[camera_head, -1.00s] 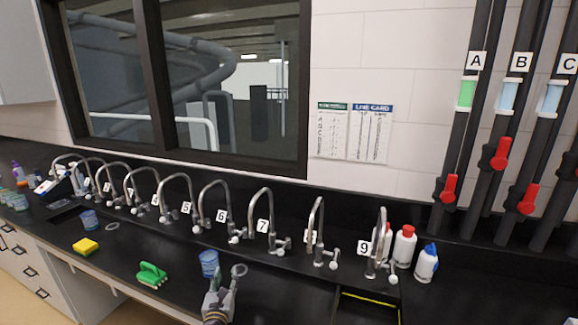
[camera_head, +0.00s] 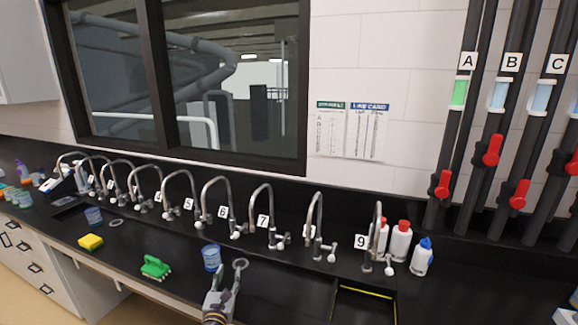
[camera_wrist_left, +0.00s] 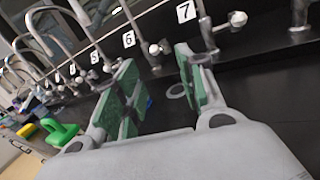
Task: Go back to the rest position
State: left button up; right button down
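My left gripper (camera_head: 224,279) shows at the bottom middle of the head view, over the black counter. Its fingers are apart, with nothing between them in the left wrist view (camera_wrist_left: 155,95). A blue cup (camera_head: 211,257) stands on the counter just left of and beyond the gripper; it is mostly hidden behind a finger in the left wrist view. A grey ring (camera_head: 240,264) lies beside the cup, close to the fingertips. My right gripper is not in view.
Numbered curved taps, such as tap 7 (camera_head: 263,215), line the back of the counter. A green brush (camera_head: 155,267) and yellow sponge (camera_head: 90,242) lie to the left. White bottles (camera_head: 401,241) stand at right by a yellow-edged sink (camera_head: 365,300). Pipes with red valves (camera_head: 491,151) rise on the right.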

pick_arm(q)
jog(key=s+d+r+m+g+h, duration=0.25)
jog(key=s+d+m+h, duration=0.55)
jog(key=m, duration=0.7)
jog(key=s+d+f+m+g+h, duration=0.1)
jog(key=s+d+f+m+g, duration=0.1)
jog(key=s+m+g, duration=0.3)
jog(key=s+d+f+m, duration=0.2)
jog(key=s+m, duration=0.1)
jog(key=m, duration=0.3)
jog(key=s+a+f+m+g+y, duration=0.3)
jog(key=s+a+m+g+y, duration=0.15)
jog(key=s+a, duration=0.35)
jog(key=s+a+f+m+g+y, duration=0.3)
jog(key=s+a+f+m+y, duration=0.25)
jog(key=s, duration=0.55)
notch_tip(320, 180, down, 31)
jog(key=s+a+g, duration=0.1)
jog(key=s, duration=0.1)
jog(key=s+a+f, duration=0.2)
jog(key=s+f, duration=0.8)
jog(key=s, duration=0.1)
jog(key=s+a+f+g, duration=0.1)
jog(key=s+a+f, duration=0.1)
jog(key=s+f, duration=0.7)
jog(key=shift+s+f+m+g+h, duration=0.3)
jog(key=shift+s+f, duration=0.1)
jog(key=shift+s, duration=0.8)
